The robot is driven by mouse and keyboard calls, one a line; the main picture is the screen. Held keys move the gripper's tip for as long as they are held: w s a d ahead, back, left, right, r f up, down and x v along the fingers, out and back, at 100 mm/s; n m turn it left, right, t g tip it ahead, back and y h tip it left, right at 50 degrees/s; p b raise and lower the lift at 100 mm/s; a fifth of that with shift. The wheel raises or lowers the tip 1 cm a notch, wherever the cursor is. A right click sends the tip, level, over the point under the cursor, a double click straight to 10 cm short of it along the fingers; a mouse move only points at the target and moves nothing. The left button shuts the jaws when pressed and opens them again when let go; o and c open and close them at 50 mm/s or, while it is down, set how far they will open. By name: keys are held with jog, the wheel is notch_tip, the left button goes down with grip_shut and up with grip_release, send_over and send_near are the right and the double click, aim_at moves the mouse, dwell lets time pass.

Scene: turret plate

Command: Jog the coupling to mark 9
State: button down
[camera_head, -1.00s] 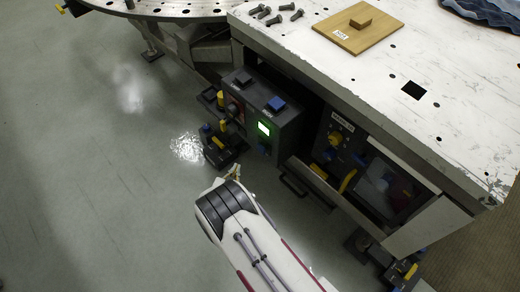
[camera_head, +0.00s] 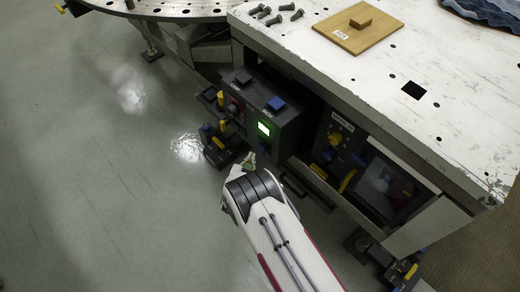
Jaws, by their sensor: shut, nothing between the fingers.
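The round turret plate (camera_head: 165,11) shows only its near edge at the top left, with dark holes along the rim. I cannot make out a coupling or a mark 9. My gripper (camera_head: 249,159) is shut and empty, just below the front of the box and mostly hidden behind my arm. It seems apart from the controls.
The worn white table (camera_head: 365,75) carries several bolts (camera_head: 275,18) and a wooden board (camera_head: 362,36). The floor (camera_head: 90,170) at left is clear.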

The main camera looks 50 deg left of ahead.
jog(key=shift+w, duration=0.65)
jog(key=shift+w, duration=1.1)
dwell(2.8)
jog(key=shift+s, duration=1.1)
jog(key=shift+s, duration=0.15)
jog(key=s, duration=0.4)
jog(key=shift+s, duration=0.35)
jog(key=shift+f, duration=0.1)
dwell(0.9)
